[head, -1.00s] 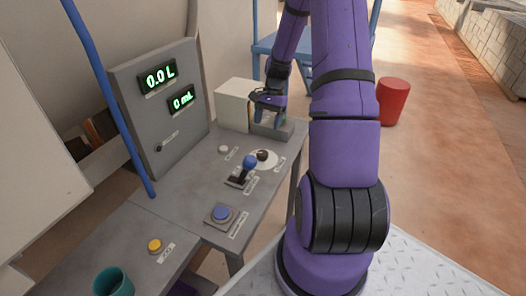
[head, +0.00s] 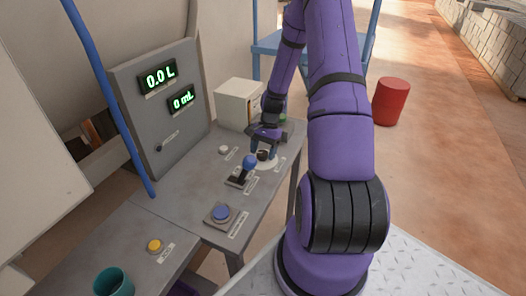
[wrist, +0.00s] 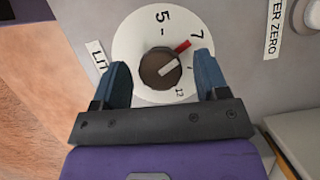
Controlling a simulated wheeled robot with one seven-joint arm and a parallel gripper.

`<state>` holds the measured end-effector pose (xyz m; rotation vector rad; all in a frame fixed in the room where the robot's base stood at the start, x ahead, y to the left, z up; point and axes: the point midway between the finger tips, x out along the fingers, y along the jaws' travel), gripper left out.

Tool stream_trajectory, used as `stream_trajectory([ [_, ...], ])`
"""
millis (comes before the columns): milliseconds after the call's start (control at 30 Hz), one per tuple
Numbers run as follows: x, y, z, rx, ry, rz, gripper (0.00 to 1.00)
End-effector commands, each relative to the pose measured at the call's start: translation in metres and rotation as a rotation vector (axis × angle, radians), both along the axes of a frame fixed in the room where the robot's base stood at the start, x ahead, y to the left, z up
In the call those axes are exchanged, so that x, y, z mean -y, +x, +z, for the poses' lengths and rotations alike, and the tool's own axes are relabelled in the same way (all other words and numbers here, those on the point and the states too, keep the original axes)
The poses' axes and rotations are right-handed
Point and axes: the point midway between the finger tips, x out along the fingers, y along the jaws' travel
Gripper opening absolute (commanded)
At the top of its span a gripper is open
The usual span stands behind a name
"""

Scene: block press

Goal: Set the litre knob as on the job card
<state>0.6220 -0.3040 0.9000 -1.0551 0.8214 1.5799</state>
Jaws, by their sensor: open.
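The litre knob (wrist: 158,70) is a round brown knob on a white dial plate in the wrist view. A pale line on it points right and slightly up, below a red mark (wrist: 183,45) by the 7. The figures 5, 7 and a small 12 show; other figures are hidden. My gripper (wrist: 162,62) is open, with a blue finger on each side of the knob and gaps between. In the head view the knob (head: 262,155) shows dark on its white disc, right under my gripper (head: 266,147). I cannot make out the job card.
A blue-topped lever (head: 249,162) stands close in front of the knob. A blue button (head: 221,213), a white button (head: 223,149) and a yellow button (head: 154,246) are on the bench. The panel displays (head: 160,77) read 0.0 L and 0 mL. A white box (head: 238,103) stands behind.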

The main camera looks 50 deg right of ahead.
Motion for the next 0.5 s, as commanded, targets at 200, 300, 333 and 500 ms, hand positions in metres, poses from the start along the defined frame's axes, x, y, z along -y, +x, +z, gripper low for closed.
stream_trajectory([
  [200,-0.0004,0.0,-0.0009,0.0,0.0,0.0,0.68],
  [300,-0.0004,0.0,-0.0009,0.0,0.0,0.0,0.56],
  [333,-0.0004,0.0,-0.0008,0.0,0.0,0.0,0.49],
  [500,-0.0002,0.0,-0.0008,0.0,0.0,0.0,0.2],
])
